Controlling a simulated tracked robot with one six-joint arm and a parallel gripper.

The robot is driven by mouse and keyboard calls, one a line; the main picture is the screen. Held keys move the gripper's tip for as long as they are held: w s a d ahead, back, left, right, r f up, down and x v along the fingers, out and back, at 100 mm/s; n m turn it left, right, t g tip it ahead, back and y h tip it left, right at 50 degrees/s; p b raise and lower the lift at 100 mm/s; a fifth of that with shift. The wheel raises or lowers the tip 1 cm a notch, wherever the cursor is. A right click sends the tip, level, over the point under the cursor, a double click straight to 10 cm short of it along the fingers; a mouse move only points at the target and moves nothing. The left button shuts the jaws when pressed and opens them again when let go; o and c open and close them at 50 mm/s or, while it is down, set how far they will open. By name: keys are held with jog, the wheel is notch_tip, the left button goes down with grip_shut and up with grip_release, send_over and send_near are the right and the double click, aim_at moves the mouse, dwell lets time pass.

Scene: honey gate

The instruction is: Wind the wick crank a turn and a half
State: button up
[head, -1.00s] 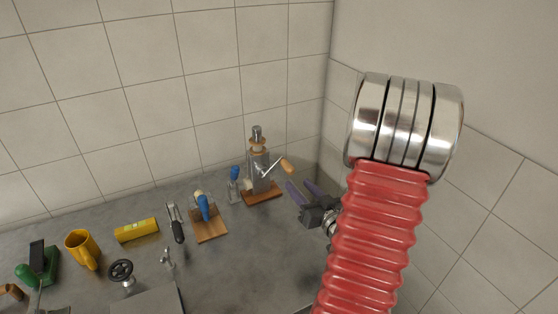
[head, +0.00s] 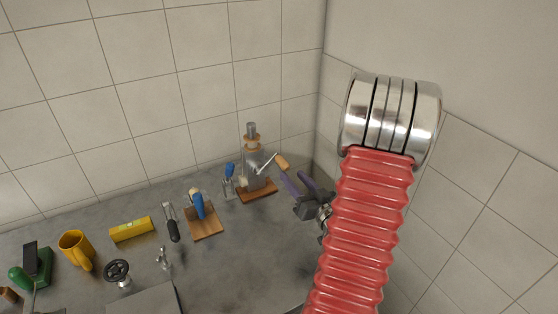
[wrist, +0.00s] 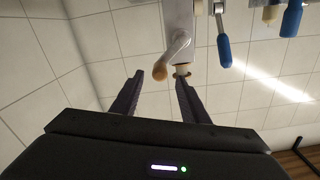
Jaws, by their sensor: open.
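The wick crank is a metal arm (head: 264,168) with a wooden handle (head: 282,160). It is on the right side of an upright grey metal device (head: 254,162) on a wooden base (head: 257,190). My gripper (head: 293,174) is open, its two purple fingers just below and right of the handle. In the wrist view the round end of the handle (wrist: 160,73) appears between the fingertips (wrist: 160,78), slightly beyond them. The fingers do not visibly touch it. The crank arm (wrist: 178,46) rises above it toward the device.
Left of the device are a blue-handled tool (head: 229,172), a wooden block with a blue handle (head: 206,222), a black-handled tool (head: 172,228), a yellow box (head: 131,229) and a yellow mug (head: 75,248). A tiled wall (head: 140,100) stands close behind, another at right.

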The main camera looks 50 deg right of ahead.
aim_at(279, 160)
jog(key=x, duration=1.1)
jog(key=shift+a, duration=0.1)
jog(key=shift+c, duration=0.5)
jog(key=shift+s+f, duration=0.1)
grip_shut()
